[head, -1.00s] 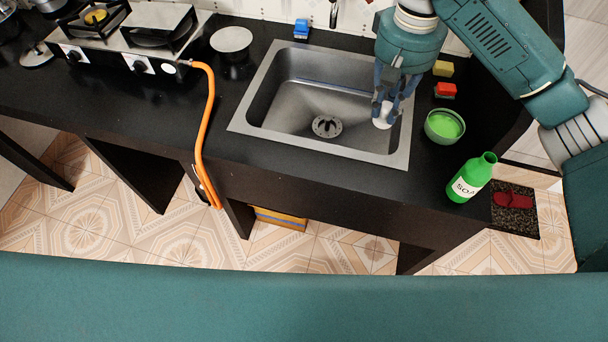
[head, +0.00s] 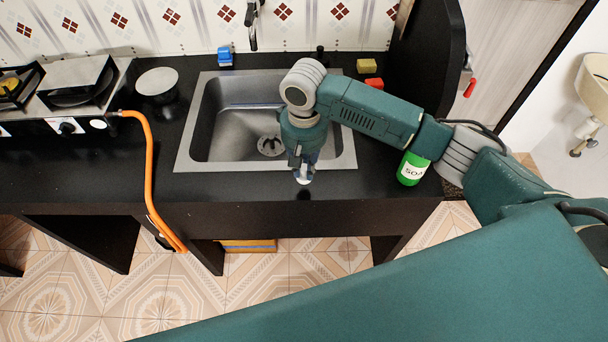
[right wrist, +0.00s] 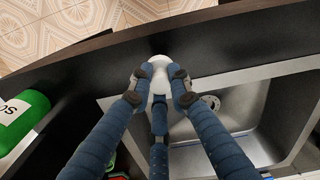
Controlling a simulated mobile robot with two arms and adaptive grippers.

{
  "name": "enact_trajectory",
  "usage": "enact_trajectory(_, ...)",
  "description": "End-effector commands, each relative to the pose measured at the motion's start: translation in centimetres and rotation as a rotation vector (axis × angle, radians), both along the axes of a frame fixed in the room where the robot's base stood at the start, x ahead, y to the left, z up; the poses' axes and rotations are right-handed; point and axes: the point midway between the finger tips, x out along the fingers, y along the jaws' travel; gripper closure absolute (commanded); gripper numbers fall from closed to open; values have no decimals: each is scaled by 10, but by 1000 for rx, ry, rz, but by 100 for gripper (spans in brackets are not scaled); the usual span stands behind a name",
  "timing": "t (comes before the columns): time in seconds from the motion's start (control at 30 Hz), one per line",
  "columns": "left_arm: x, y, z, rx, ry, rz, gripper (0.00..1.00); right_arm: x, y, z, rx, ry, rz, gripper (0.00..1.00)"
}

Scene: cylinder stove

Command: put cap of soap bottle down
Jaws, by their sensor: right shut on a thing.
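The white cap (head: 303,180) is held between the fingertips of my right gripper (head: 304,172), over the black counter strip in front of the sink. A dark spot under it suggests a small gap above the counter. In the right wrist view the cap (right wrist: 160,66) sits between the blue fingers, near the counter's front edge. The green soap bottle (head: 411,168) stands uncapped on the counter to the right, its top hidden by my right arm. It also shows in the right wrist view (right wrist: 22,115). My left gripper is not in view.
The sink (head: 225,120) lies behind the gripper. A yellow sponge (head: 367,66) and a red item (head: 374,83) are behind the arm. The stove (head: 75,90) and orange hose (head: 150,190) are at left. The counter front (head: 245,185) left of the cap is clear.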

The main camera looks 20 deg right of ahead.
Motion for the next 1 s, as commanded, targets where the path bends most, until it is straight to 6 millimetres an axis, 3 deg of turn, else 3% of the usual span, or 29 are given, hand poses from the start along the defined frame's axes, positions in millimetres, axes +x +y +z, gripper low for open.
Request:
enact_trajectory(0.33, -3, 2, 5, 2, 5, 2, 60, 0, 0, -42, 0, 0, 0, 92)
enact_trajectory(0.77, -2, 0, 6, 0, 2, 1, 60, 0, 0, -49, 0, 0, 0, 92)
enact_trajectory(0.8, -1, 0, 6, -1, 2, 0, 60, 0, 0, -48, 0, -1, 0, 74)
enact_trajectory(0.87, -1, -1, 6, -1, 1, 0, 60, 0, 0, -48, 0, -1, 0, 63)
enact_trajectory(1.0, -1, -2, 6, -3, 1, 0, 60, 0, 0, -48, 0, -1, 0, 63)
